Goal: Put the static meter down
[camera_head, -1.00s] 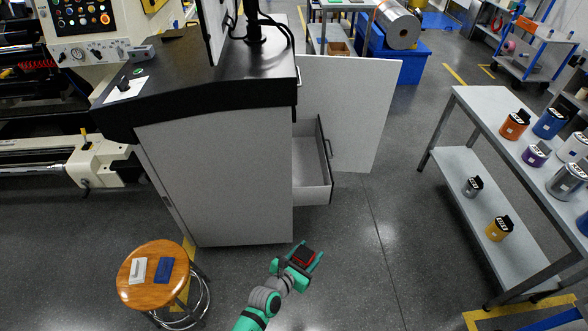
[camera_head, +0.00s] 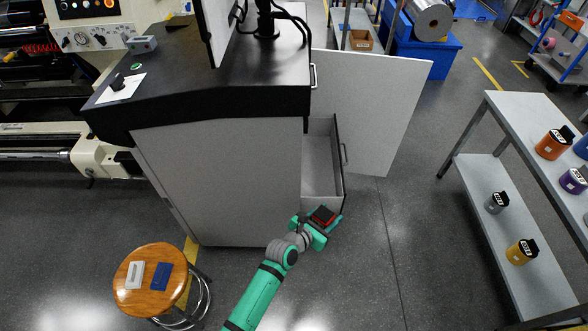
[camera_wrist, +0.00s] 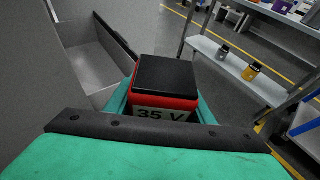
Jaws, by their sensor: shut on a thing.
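The static meter (camera_head: 323,214) is a small red box with a black top. In the wrist view the same meter (camera_wrist: 166,82) shows a white label reading "35 V" on its near side. My gripper (camera_head: 320,223) is shut on it, with a teal finger on each side. It holds the meter in front of the open drawer of the grey cabinet, in the head view just below the drawer's near end. The meter's underside is hidden.
The open drawer (camera_head: 322,202) looks empty. The cabinet door (camera_head: 375,115) stands open behind it. A round wooden stool (camera_head: 150,300) with a white and a blue item is at lower left. A grey two-level table (camera_head: 488,175) with several canisters is at right. The floor between is clear.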

